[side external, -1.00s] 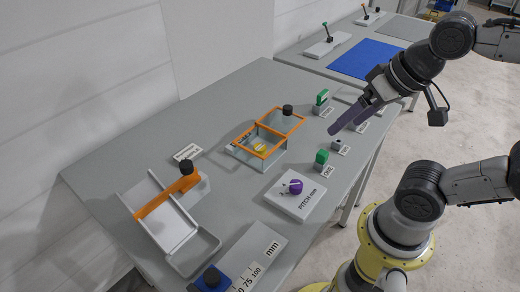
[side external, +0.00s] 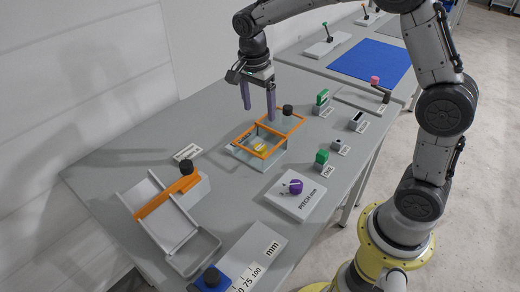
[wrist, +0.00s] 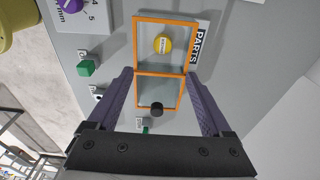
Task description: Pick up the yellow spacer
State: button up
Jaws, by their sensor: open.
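The yellow spacer (side external: 259,148) lies inside a clear box with an orange rim (side external: 237,144). From above in the wrist view, the spacer (wrist: 163,44) is a round yellow disc with a dark marking, within the upper orange square. A clear orange-framed lid panel (side external: 297,124) with a black knob (side external: 288,109) extends off the box's far side, leaving the spacer's part uncovered. My gripper (side external: 258,112) is open and empty, pointing down above the box and lid. In the wrist view its purple fingers (wrist: 162,75) straddle the lid panel, with the spacer beyond the fingertips.
A white pitch block with a purple knob (side external: 295,187) stands nearer. Green blocks (side external: 322,157) with labels line the right edge. A blue mat (side external: 370,61) lies on the far table.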

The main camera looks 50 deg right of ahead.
send_over(260, 147)
jog(key=f, duration=0.8)
jog(key=shift+s+a+f, duration=0.1)
jog(key=shift+s+f, duration=0.15)
jog(key=shift+w+f, duration=0.15)
jog(key=shift+f, duration=1.2)
jog(key=shift+w+f, duration=0.1)
jog(key=shift+f, duration=1.2)
grip_shut()
